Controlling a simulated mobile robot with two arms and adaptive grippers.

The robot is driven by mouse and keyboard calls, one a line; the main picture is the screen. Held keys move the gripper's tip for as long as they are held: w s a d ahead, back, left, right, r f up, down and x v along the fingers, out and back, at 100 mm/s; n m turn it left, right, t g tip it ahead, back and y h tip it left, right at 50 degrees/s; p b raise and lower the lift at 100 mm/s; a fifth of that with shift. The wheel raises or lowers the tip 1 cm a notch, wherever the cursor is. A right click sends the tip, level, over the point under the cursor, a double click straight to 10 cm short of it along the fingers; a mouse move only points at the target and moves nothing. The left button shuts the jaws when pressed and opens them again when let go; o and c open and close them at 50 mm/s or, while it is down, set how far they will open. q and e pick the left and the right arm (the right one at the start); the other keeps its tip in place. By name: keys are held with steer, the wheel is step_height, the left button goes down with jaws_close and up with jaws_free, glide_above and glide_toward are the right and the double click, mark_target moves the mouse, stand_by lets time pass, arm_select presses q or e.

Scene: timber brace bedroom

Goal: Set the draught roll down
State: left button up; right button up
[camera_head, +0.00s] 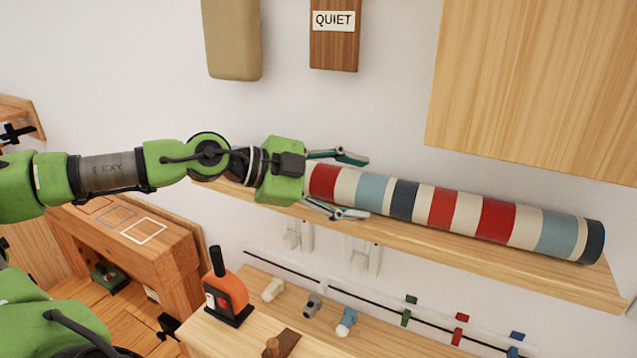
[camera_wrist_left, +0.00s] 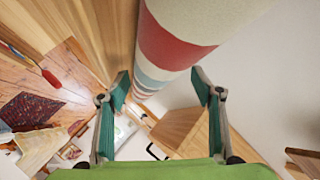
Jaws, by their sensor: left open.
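The draught roll (camera_head: 445,207), a long cylinder striped red, cream, light blue and navy, lies along a wooden wall shelf (camera_head: 450,250). Its left end is at my left gripper (camera_head: 337,184), and its navy end is near the shelf's right end. The left gripper is open, with one finger above the roll's left end and one below it in the head view. In the left wrist view, the striped roll (camera_wrist_left: 178,45) runs down from the top between the spread fingers (camera_wrist_left: 163,90); gaps show beside both fingers. My right gripper is not in view.
Above the shelf hang a tan pad (camera_head: 232,40), a wooden block with a QUIET label (camera_head: 333,50) and a large wooden panel (camera_head: 535,85). Below, a bench holds an orange tool (camera_head: 228,293) and several small fittings. A wooden box with coloured square outlines (camera_head: 130,235) stands lower left.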

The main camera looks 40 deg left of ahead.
arm_select(q)
steer(key=b+v, duration=0.5)
steer(key=v, duration=0.5)
steer(key=shift+s+r, duration=0.15)
steer(key=shift+s, duration=0.25)
steer(key=shift+a, duration=0.1)
